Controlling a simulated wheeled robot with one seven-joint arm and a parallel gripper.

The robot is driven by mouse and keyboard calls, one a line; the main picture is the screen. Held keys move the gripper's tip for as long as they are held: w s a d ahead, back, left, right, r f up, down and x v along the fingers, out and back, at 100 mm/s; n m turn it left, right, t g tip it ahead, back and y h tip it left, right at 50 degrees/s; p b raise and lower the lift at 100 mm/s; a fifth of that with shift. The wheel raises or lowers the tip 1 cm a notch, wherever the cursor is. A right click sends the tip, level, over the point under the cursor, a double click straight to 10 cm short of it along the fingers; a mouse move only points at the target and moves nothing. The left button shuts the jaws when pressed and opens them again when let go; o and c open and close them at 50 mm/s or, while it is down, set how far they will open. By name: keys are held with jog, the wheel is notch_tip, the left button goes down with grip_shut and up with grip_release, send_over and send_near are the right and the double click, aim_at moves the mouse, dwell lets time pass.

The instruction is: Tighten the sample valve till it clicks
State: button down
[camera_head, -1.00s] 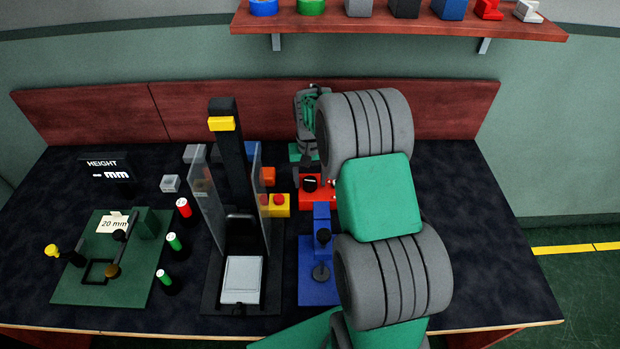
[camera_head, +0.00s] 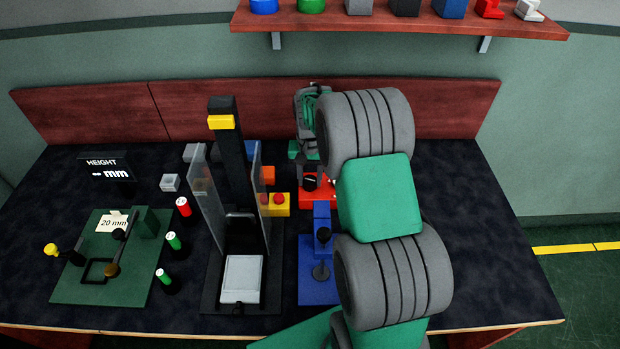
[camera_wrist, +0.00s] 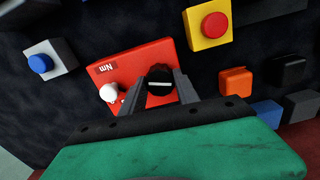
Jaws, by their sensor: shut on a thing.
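The sample valve appears as a red block (camera_head: 316,203) with a black round knob (camera_head: 310,182), right of centre on the bench in the head view. In the wrist view the red block (camera_wrist: 128,68) carries an "Nm" label and a white round part beside the black knob (camera_wrist: 159,78). A pale mark crosses the knob. My gripper (camera_wrist: 161,86) has one finger on each side of the knob and is shut on it. In the head view my arm hides the block's right part.
A yellow block with a red button (camera_head: 278,199) stands left of the valve. A blue stand with a lever (camera_head: 320,269) is in front of it. A clear-walled black press (camera_head: 240,305) stands further left. The bench right of my arm is clear.

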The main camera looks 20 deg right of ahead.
aim_at(310, 179)
jog(key=shift+m, duration=1.2)
jog(key=c, duration=0.9)
grip_release()
notch_tip(310, 179, up, 8)
jog(key=shift+f+b, duration=0.1)
jog(key=shift+b, duration=0.35)
